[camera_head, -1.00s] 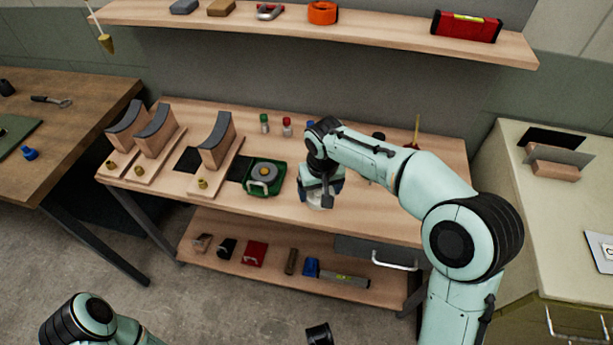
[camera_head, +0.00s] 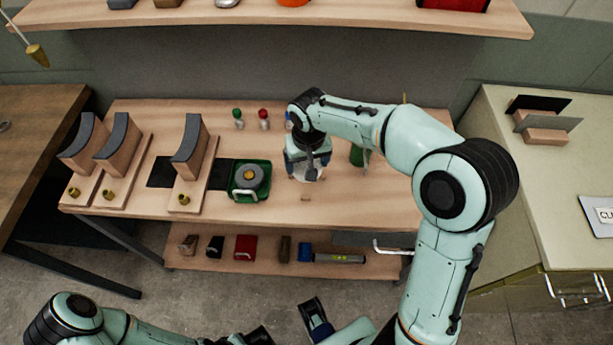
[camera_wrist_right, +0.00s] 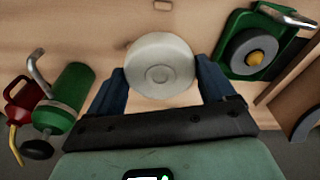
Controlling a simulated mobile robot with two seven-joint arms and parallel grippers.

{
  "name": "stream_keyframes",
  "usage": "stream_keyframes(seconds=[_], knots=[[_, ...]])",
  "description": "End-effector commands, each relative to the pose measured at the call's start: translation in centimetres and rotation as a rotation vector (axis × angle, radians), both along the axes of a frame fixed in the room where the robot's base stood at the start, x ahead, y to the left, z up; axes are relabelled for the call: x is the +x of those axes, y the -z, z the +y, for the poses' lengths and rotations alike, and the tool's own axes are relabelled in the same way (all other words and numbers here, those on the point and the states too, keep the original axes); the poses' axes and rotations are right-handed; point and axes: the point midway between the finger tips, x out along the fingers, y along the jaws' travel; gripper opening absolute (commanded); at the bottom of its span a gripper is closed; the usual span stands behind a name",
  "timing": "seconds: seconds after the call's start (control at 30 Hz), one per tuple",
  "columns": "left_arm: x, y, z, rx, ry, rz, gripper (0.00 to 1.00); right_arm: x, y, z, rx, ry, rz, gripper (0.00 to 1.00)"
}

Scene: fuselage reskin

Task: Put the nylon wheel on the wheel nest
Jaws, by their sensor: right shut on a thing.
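The nylon wheel (camera_wrist_right: 160,68) is a white round disc with a raised hub. In the right wrist view it sits between the two blue fingers of my right gripper (camera_wrist_right: 161,82), which is shut on it. In the head view the right gripper (camera_head: 306,165) is over the bench, right of the green tray, and mostly hides the wheel. I cannot tell if the wheel touches the bench. No thing is clearly identifiable as the wheel nest. A green tray (camera_head: 264,187) holding a grey disc with a yellow centre is nearby. My left gripper (camera_head: 318,318) seems partly visible at the bottom.
Several wooden stands with dark curved tops (camera_head: 188,150) are on the bench's left. A green canister (camera_wrist_right: 68,95) and red can (camera_wrist_right: 22,110) stand beside the right gripper. A shelf (camera_head: 280,20) hangs above. The bench front (camera_head: 350,212) has free room.

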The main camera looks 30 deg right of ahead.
Motion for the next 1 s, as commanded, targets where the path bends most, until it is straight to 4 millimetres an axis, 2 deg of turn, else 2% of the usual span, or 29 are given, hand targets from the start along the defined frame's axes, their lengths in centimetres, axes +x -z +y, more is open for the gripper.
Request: stream_keyframes(seconds=[0.03,0.27,0.5,1.0], knots=[[0.0,0.2,0.0,0.0,0.0,0.0,0.0,-0.1,1.0,0.0,0.0,0.0,0.002,0.48],[-0.1,0.4,0.0,0.0,0.0,0.0,0.0,0.0,3.1,0.0,-0.001,0.0,0.0,0.48],[-0.1,0.9,0.0,0.0,0.0,-0.001,0.0,0.0,6.4,0.0,-0.001,0.0,0.0,0.48],[0.0,1.2,0.0,0.001,-0.002,-0.006,0.0,0.0,7.4,0.0,-0.001,0.0,-0.002,0.48]])
